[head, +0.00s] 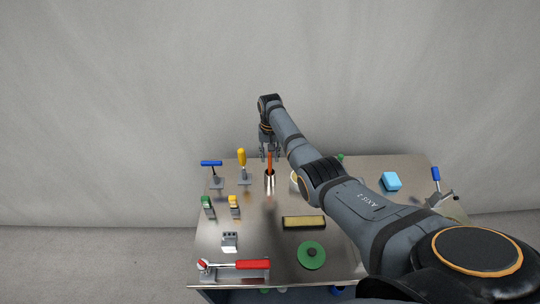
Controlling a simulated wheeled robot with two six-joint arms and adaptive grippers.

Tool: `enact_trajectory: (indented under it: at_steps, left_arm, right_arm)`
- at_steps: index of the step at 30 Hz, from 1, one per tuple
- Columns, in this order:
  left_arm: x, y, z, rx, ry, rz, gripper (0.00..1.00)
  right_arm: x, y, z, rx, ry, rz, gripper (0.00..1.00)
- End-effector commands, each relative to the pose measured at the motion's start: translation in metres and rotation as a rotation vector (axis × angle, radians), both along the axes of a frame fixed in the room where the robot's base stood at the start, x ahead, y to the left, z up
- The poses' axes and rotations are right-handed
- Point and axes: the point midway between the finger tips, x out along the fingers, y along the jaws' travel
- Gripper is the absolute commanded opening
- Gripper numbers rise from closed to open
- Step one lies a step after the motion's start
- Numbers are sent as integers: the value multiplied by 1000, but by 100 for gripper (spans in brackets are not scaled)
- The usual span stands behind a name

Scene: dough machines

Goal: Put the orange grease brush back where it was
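The orange grease brush (270,163) stands upright with its lower end in a small metal cup (270,181) near the back of the steel table. My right gripper (269,154) points down at the top of the brush's handle, with a finger on either side of it. The picture is too small to show whether the fingers touch the handle. The brush's lower end is hidden in the cup. My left gripper is not in view.
A yellow-handled tool (242,158) and a blue-handled tool (211,164) stand left of the cup. A tan block (304,222), a green disc (311,255) and a red-handled tool (252,265) lie nearer the front. A blue block (392,181) sits right of my arm.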

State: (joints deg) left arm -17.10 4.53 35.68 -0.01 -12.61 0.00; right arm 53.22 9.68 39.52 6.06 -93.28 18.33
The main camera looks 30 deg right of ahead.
Motion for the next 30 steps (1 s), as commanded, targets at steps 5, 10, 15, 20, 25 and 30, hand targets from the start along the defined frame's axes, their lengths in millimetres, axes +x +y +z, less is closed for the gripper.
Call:
enact_trajectory:
  at_steps: [5,10,15,20,25,30]
  left_arm:
    - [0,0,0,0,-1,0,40]
    - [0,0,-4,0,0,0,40]
    - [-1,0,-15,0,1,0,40]
    - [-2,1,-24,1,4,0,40]
    - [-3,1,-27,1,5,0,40]
    - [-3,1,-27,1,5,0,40]
  right_arm:
    - [0,0,2,0,-1,0,37]
    - [2,0,24,-1,-6,0,37]
    - [1,-1,65,-1,-6,0,37]
    - [1,-1,99,0,-4,0,37]
    - [0,-1,118,0,-2,0,37]
    - [0,-1,121,0,0,0,37]
